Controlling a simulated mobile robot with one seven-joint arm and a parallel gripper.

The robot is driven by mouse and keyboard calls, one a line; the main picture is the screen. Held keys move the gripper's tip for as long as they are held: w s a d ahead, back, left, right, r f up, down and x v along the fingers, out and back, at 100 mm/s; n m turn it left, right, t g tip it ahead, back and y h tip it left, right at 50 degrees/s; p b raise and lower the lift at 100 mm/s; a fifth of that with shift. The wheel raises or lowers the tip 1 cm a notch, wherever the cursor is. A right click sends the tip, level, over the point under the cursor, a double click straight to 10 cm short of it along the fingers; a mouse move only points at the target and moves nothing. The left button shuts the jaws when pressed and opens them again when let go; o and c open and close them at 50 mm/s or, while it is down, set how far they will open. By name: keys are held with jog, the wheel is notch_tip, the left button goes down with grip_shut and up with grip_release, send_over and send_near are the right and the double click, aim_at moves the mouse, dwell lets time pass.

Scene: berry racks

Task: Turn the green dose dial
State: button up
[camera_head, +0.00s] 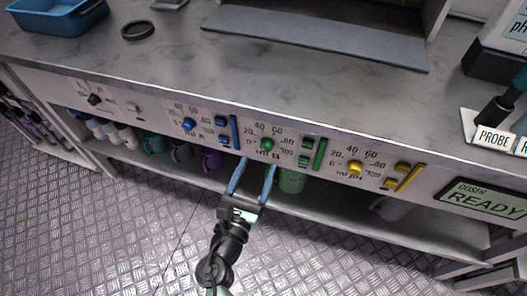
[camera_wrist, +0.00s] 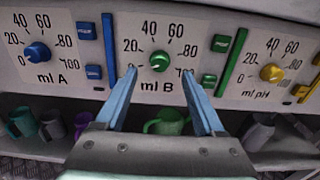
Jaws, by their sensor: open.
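The green dose dial (camera_head: 266,144) is a small round knob on the "ml B" panel, in the middle of the bench front. It also shows in the wrist view (camera_wrist: 160,61), with a scale from 0 to 100 around it. My gripper (camera_head: 254,168) is open and empty, its two blue fingers pointing at the panel. In the wrist view, the fingertips (camera_wrist: 159,73) lie left and right of the dial and slightly below it. I cannot tell the exact gap to the panel. The dial's pointer is too small to read surely.
A blue dial (camera_wrist: 38,52) on the left and a yellow dial (camera_wrist: 271,73) on the right flank the green one. Green buttons (camera_wrist: 221,43) and a green bar (camera_wrist: 231,62) stand right beside it. Mugs (camera_wrist: 168,122) sit on the shelf below. A screen (camera_head: 483,200) reads "READY".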

aim_at(265, 149)
jog(key=shift+b+x, duration=0.35)
jog(key=shift+x, duration=2.35)
grip_shut()
